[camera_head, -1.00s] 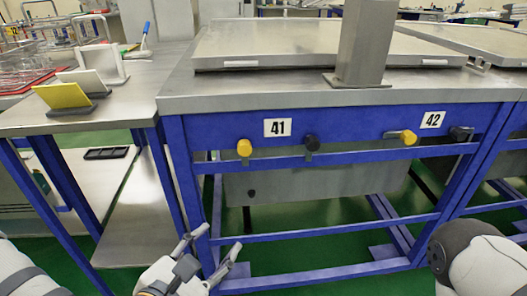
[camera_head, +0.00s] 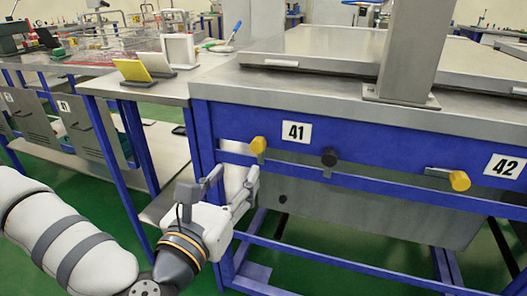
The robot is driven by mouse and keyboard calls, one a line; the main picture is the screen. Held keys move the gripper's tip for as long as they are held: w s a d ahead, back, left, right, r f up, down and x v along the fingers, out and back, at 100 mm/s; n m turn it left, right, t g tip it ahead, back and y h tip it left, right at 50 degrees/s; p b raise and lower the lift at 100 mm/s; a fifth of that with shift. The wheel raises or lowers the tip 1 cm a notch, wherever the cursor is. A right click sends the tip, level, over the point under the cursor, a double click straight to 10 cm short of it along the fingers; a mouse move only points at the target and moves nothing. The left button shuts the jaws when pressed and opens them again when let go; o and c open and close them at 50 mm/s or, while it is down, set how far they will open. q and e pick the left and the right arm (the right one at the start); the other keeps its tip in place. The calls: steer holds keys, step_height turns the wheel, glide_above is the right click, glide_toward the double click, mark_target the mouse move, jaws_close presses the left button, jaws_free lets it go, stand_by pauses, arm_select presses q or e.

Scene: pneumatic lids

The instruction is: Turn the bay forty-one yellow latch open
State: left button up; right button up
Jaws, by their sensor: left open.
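The bay forty-one yellow latch (camera_head: 258,145) is on the blue front rail, left of the white label 41 (camera_head: 297,132). Its round knob faces me and a short grey part hangs below it. My left gripper (camera_head: 235,174) is open and empty, just below and left of the latch, apart from it. Its fingers point up toward the rail. My right gripper is out of view.
A black knob (camera_head: 329,157) is right of the label. Bay 42 has its own yellow latch (camera_head: 460,181), lying sideways. The steel bench top (camera_head: 300,88) overhangs the rail. A side table (camera_head: 190,85) stands left, with a blue leg between.

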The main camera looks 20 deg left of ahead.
mark_target(257, 147)
arm_select(q)
steer(key=w+b, duration=0.4)
steer(key=w, duration=0.7)
steer(key=shift+w+d, duration=0.1)
steer(key=shift+w, duration=0.25)
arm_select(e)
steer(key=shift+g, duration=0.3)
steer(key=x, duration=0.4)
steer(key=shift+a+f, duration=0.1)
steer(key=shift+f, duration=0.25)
arm_select(q)
steer(key=shift+c, duration=0.2)
steer(key=shift+f, duration=0.1)
jaws_close()
